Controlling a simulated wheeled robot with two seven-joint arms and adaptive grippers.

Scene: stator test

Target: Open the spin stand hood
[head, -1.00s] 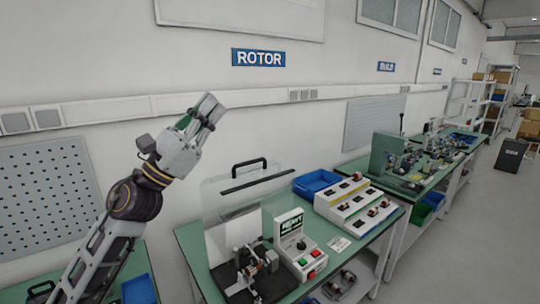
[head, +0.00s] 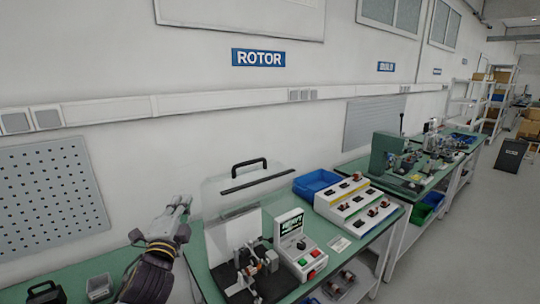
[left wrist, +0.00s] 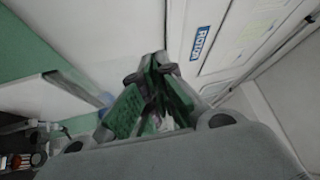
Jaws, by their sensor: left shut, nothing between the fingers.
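The spin stand hood (head: 250,200) is a clear panel with a black handle (head: 249,166) on top. It stands raised, tilted up at the back of the spin stand (head: 248,268) on the green bench. My left gripper (head: 183,201) is shut and empty, left of the hood and apart from it, in front of the wall. In the left wrist view its green-padded fingers (left wrist: 160,92) point toward the wall, and the bench shows to the left. My right gripper is not in view.
A control box with a screen (head: 296,240) stands right of the spin stand. Behind it are a stepped white rack (head: 345,205) and a blue bin (head: 316,184). A grey container (head: 99,287) sits on the bench at the lower left. The wall behind is close.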

